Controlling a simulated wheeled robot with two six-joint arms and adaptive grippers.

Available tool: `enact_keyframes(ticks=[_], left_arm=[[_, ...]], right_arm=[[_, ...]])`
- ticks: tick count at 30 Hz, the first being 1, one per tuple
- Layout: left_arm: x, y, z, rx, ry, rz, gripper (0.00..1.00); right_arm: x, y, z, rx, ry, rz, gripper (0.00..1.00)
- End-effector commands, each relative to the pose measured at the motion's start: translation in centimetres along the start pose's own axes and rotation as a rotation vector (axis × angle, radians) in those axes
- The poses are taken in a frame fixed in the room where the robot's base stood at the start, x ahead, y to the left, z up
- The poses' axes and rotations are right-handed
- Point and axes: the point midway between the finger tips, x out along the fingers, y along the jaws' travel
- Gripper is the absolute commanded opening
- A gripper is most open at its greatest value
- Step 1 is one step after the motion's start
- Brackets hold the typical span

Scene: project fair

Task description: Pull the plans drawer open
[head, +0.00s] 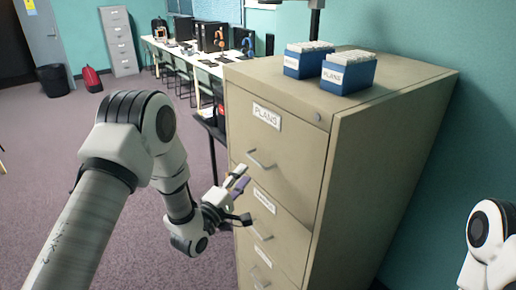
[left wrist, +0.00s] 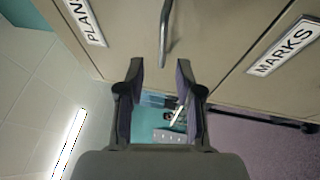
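The beige filing cabinet (head: 350,180) stands at the right in the head view. Its top drawer, the plans drawer (head: 285,155), is shut and bears a PLANS label (head: 267,117). The drawer's metal handle (head: 261,160) is a bar below the label; it also shows in the left wrist view (left wrist: 164,35). My left gripper (head: 243,200) is open in front of the cabinet, a little below and left of this handle. In the left wrist view its fingers (left wrist: 162,75) are apart, with the handle ahead between them and nothing held. My right gripper is out of view.
Two blue card boxes (head: 304,60) (head: 347,73) sit on top of the cabinet. A lower drawer carries a MARKS label (left wrist: 285,48). A long table (head: 200,55) with computers and chairs stands behind. Open carpet (head: 60,150) lies to the left.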

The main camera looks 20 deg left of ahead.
Motion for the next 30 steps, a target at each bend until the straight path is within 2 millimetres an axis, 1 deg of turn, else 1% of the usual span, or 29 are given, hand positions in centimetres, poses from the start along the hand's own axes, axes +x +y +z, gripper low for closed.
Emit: enact_keyframes(ticks=[1,5,9,12,15,21,23,24,30], left_arm=[[0.6,0.3,0.1,-0.005,-0.004,0.007,0.35],[2.8,0.3,0.1,-0.003,-0.004,0.005,0.35],[5.5,0.2,0.1,-0.003,-0.002,0.003,0.35],[6.8,0.1,0.1,-0.003,-0.001,0.001,0.35],[7.4,-0.1,0.0,-0.003,0.001,0.000,0.35],[7.4,-0.2,0.0,-0.003,0.001,-0.001,0.35],[7.4,-0.2,0.0,-0.003,0.001,-0.001,0.14],[7.4,-0.2,0.0,-0.003,0.001,-0.001,0.00],[7.4,-0.2,0.0,-0.003,0.001,-0.002,0.00]], right_arm=[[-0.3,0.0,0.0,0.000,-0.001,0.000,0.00],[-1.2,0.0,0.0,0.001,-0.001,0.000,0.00],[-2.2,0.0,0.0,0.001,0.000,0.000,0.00],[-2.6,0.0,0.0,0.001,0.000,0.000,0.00],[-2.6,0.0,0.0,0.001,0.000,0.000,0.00],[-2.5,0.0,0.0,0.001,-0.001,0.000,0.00],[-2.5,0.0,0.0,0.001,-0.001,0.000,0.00],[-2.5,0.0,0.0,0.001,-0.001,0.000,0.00],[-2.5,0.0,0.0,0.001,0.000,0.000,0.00]])
